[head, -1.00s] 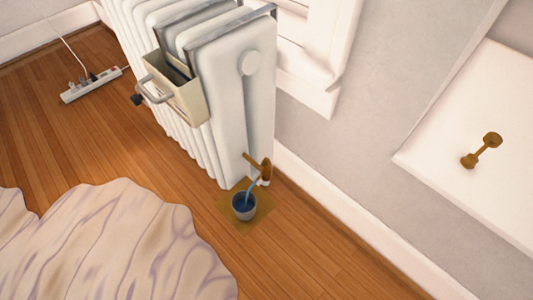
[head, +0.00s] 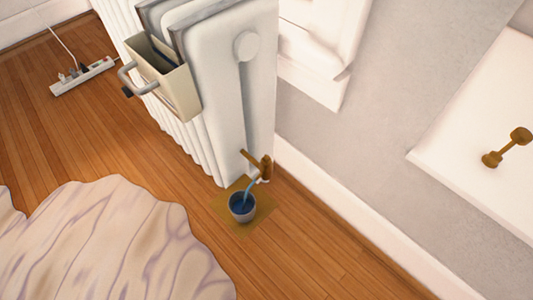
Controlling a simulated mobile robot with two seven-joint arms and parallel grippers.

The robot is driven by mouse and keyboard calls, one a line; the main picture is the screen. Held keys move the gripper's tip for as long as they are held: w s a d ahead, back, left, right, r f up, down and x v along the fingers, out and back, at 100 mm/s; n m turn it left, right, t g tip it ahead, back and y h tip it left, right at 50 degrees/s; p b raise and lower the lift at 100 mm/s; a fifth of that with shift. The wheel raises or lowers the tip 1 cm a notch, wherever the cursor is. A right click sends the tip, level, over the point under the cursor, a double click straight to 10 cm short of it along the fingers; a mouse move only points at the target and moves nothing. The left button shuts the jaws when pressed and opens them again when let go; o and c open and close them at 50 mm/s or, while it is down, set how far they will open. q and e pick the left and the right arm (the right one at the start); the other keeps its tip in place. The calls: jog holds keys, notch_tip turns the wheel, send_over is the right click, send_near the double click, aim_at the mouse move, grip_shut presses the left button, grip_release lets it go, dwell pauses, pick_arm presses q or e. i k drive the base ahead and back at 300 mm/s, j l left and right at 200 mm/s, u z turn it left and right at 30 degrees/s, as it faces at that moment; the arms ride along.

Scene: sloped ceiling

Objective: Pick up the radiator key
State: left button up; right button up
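A brass-coloured, dumbbell-shaped piece, which looks like the radiator key (head: 506,147), lies on a white ledge (head: 455,135) at the right of the head view. Nothing touches it except the ledge. A white radiator (head: 225,100) stands left of it against the wall, with a brass valve (head: 262,166) low at its near end. Neither of my grippers shows in the head view.
Below the valve, a cup (head: 242,207) of blue water stands on a brownish square mat (head: 262,205), with a stream running into it. A beige holder (head: 165,80) hangs on the radiator. A power strip (head: 82,76) lies upper left.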

aim_at(521, 135)
jog(key=z, duration=1.3)
